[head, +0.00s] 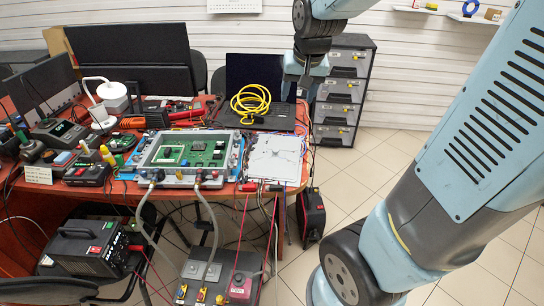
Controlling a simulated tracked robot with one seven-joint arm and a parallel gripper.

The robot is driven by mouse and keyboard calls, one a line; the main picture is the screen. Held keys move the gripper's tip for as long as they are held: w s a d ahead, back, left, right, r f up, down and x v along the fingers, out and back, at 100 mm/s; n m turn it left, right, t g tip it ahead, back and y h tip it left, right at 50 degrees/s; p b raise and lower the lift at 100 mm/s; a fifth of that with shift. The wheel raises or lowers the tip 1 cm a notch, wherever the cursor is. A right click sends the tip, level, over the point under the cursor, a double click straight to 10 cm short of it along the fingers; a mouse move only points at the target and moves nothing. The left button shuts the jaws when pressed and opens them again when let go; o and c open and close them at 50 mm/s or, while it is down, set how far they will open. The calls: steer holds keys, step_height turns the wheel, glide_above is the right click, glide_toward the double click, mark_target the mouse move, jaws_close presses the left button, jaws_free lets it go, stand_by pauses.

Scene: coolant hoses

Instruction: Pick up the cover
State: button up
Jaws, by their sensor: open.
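A flat pale grey-white plate that looks like the cover (275,158) lies on the right end of the table, with thin dark wires or marks on its top. Left of it is a blue-edged fixture (145,158) with a green circuit board (196,152). Two grey hoses (211,222) run from couplings at the fixture's front edge down to a dark box with switches. My gripper (303,92) hangs beyond the plate, near the table's back right corner, pointing down. It is open and looks empty; its fingertips are small and partly lost against the dark background.
A laptop (252,76) with a coiled yellow cable (250,103) stands behind the plate. Meters and tools crowd the table's left side. Red and dark cables hang over the front edge.

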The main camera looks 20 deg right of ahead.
steer(key=w+f+m, duration=0.1)
steer(key=w+f, duration=0.6)
steer(key=m+g+h, duration=0.1)
glide_toward(275, 149)
steer(key=shift+x, duration=4.35)
steer(key=shift+c, duration=0.3)
jaws_close()
steer(key=shift+r, duration=0.1)
step_height(275, 149, up, 10)
